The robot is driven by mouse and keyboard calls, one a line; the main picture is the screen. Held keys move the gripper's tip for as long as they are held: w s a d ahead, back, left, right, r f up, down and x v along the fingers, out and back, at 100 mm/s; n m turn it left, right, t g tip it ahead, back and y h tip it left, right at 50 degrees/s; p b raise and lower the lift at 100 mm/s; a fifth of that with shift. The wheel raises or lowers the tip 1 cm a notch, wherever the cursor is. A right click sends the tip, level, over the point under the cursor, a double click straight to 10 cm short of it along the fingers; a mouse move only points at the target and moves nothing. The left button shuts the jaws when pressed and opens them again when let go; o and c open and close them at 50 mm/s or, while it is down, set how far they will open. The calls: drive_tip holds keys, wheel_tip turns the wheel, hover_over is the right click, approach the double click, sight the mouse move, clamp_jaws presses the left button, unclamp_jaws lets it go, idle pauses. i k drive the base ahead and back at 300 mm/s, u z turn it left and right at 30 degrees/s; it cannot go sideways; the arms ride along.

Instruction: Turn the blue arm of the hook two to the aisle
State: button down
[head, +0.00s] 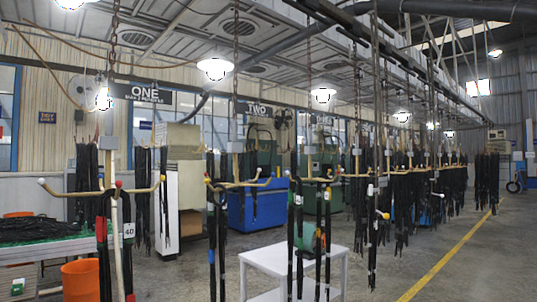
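Hook two (238,184) hangs from a chain near the sign TWO (253,108), left of the middle in the head view. Its arms spread sideways with coloured ball tips. A blue tip (287,173) is at its right end, and a white tip (268,181) is close to it. Yellow and orange-red tips (208,182) are at the left. Long black hoses (212,240) hang at its left side. I see no hose on the arm with the blue tip. The aisle is the open floor by the yellow line (440,265) at the right. My gripper is not in view.
Hook one (80,190), with white and red tips and hoses, hangs at the left. An orange bucket (80,280) stands at front left. More hose-laden hooks line the right; floor beyond is clear.

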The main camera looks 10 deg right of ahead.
sight(237, 183)
drive_tip(key=z, duration=0.15)
drive_tip(key=k, duration=0.7)
drive_tip(key=z, duration=0.55)
drive_tip(key=i, duration=2)
drive_tip(key=u, duration=0.45)
drive_tip(key=i, duration=0.6)
drive_tip(key=u, duration=0.95)
drive_tip(key=i, duration=0.6)
drive_tip(key=u, duration=0.35)
